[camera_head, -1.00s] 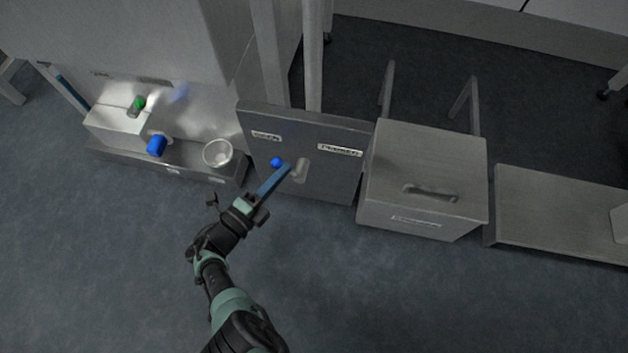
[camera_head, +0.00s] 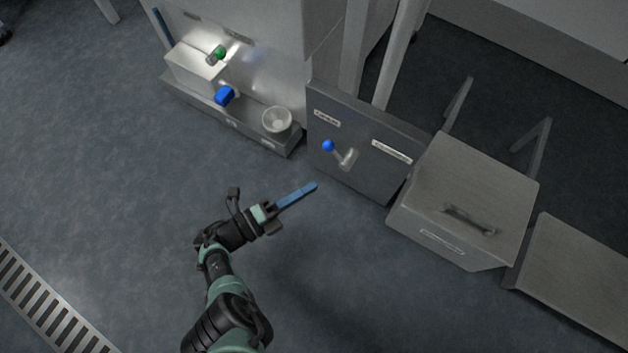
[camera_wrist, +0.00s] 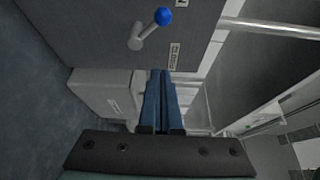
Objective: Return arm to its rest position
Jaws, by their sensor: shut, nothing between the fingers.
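My gripper (camera_head: 298,194) has long blue fingers that are closed together with nothing between them. In the head view it hangs over open floor, left of and below the dark panel, apart from everything. In the wrist view the closed fingers (camera_wrist: 162,100) point away from the camera. My arm comes up from the bottom of the head view, bent at the wrist.
A dark panel (camera_head: 371,175) carries a lever with a blue knob (camera_head: 328,146), also in the wrist view (camera_wrist: 163,16). Right of it is a grey box with a handle (camera_head: 452,190).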

